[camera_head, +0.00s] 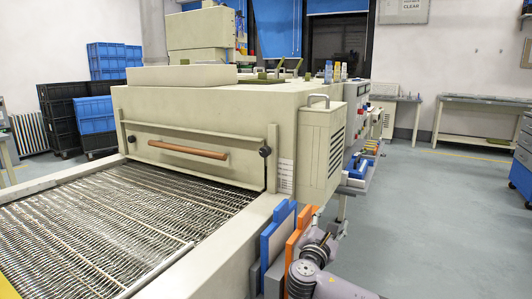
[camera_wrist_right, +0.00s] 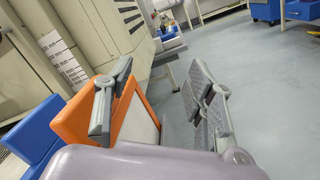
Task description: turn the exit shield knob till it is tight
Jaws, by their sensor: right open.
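The exit shield (camera_head: 200,145) is a cream panel with a wooden handle (camera_head: 187,149) on the front of the large machine, above the mesh conveyor. A black knob (camera_head: 265,152) sits at its right end and another black knob (camera_head: 131,139) at its left end; I cannot tell whether either is tight. My right gripper (camera_head: 320,246) is low at the bottom right of the head view, well apart from both knobs. In the right wrist view its two fingers (camera_wrist_right: 160,75) are spread with floor showing between them. My left gripper is not in view.
The conveyor mesh (camera_head: 90,225) fills the lower left. A blue panel (camera_head: 275,235) and an orange panel (camera_head: 300,228) stand beside the conveyor's side rail, close to my right gripper; the orange panel (camera_wrist_right: 82,118) is beside its left finger. Open floor (camera_head: 430,210) lies to the right.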

